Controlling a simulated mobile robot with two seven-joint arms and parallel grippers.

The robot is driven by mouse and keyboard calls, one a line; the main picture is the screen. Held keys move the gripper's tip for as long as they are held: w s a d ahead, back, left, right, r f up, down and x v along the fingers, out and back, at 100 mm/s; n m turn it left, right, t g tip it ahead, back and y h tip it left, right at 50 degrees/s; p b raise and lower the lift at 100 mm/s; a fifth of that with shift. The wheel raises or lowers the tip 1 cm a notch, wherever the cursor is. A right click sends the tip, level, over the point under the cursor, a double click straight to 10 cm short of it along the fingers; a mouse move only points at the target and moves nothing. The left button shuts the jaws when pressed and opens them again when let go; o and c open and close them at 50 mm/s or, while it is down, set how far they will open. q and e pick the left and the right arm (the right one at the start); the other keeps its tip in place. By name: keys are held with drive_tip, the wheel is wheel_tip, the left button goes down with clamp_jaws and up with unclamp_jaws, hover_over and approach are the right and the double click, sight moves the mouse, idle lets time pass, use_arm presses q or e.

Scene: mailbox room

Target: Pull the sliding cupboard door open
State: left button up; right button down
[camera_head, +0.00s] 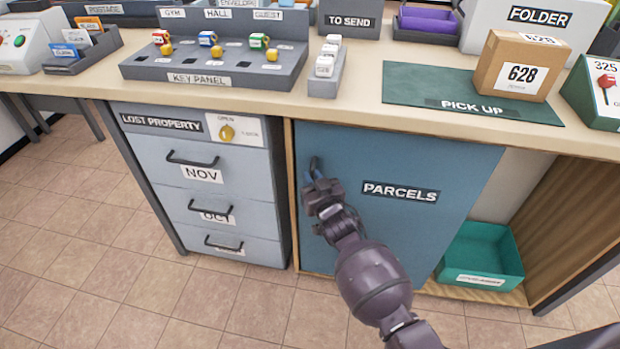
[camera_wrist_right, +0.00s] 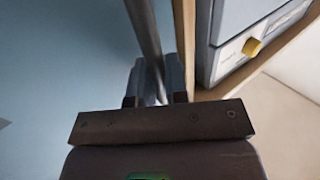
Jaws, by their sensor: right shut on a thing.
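The sliding cupboard door (camera_head: 400,215) is a blue panel labelled PARCELS under the counter. It covers the left and middle of the cupboard, and the right part of the cupboard stands uncovered. My right gripper (camera_head: 315,180) is at the door's left edge, shut on the upright door handle (camera_head: 314,165). In the right wrist view the handle (camera_wrist_right: 146,40) runs as a grey bar down between the fingers of my right gripper (camera_wrist_right: 155,85), with the blue door behind it. My left gripper is not in view.
A grey drawer unit (camera_head: 205,180) with handles stands left of the cupboard. A green bin (camera_head: 490,255) sits in the uncovered right part. The counter above holds a key panel (camera_head: 215,65), a box marked 628 (camera_head: 518,68) and a green pick-up mat (camera_head: 430,92). The tiled floor in front is clear.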

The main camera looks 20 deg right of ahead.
sight(467, 189)
drive_tip(key=s+d+p, duration=0.1)
drive_tip(key=s+d, duration=0.1)
drive_tip(key=d, duration=0.1)
drive_tip(key=s+d+p, duration=0.1)
drive_tip(key=s+d, duration=0.1)
drive_tip(key=d, duration=0.1)
drive_tip(key=s+d+r+p, duration=0.1)
drive_tip(key=s+d, duration=0.1)
drive_tip(key=d, duration=0.1)
drive_tip(key=shift+d, duration=0.1)
drive_tip(key=s+d, duration=0.5)
drive_tip(key=d, duration=0.3)
drive_tip(key=s+d+p, duration=0.1)
drive_tip(key=s+d, duration=0.5)
drive_tip(key=d, duration=0.2)
drive_tip(key=s+d+f+p, duration=0.1)
drive_tip(key=s+d, duration=0.4)
drive_tip(key=d, duration=0.3)
drive_tip(key=shift+s+f, duration=0.1)
drive_tip(key=shift+s, duration=0.1)
drive_tip(key=shift+s+d, duration=0.35)
drive_tip(key=shift+d, duration=0.1)
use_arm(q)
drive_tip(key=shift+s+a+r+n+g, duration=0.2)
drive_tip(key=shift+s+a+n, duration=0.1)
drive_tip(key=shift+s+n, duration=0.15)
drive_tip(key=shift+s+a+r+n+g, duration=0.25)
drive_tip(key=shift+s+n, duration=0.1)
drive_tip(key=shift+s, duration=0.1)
